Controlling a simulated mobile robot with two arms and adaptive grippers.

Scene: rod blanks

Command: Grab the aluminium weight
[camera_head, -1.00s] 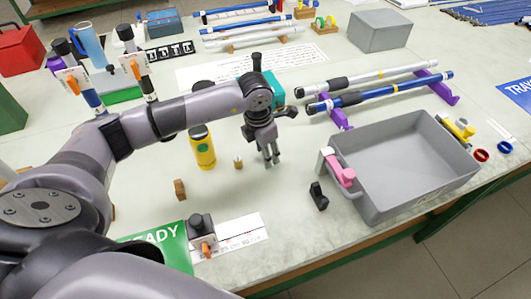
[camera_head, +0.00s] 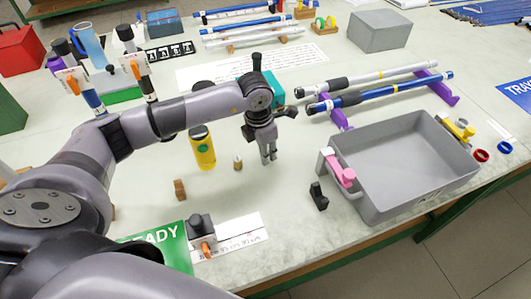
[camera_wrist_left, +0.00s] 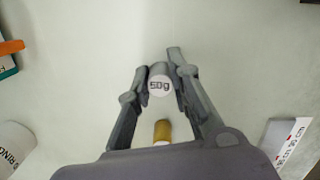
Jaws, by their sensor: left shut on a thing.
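The aluminium weight (camera_wrist_left: 159,85) is a small grey cylinder with a white top marked "50g". In the left wrist view it sits between the fingertips of my left gripper (camera_wrist_left: 161,78), which is shut on it. In the head view my left gripper (camera_head: 269,157) points down at the table between the yellow bottle and the grey bin; the weight is hard to make out there. A small brass-coloured piece (camera_wrist_left: 162,130) stands close by, apart from the fingertips; it also shows in the head view (camera_head: 238,163). My right gripper is not in view.
A yellow bottle (camera_head: 202,150) stands left of the gripper. A large grey bin (camera_head: 410,202) with a pink clamp (camera_head: 340,172) is at right. Blue and white rods (camera_head: 385,93) lie on purple supports behind. A black clip (camera_head: 318,196) lies before the bin; the table front between is fairly clear.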

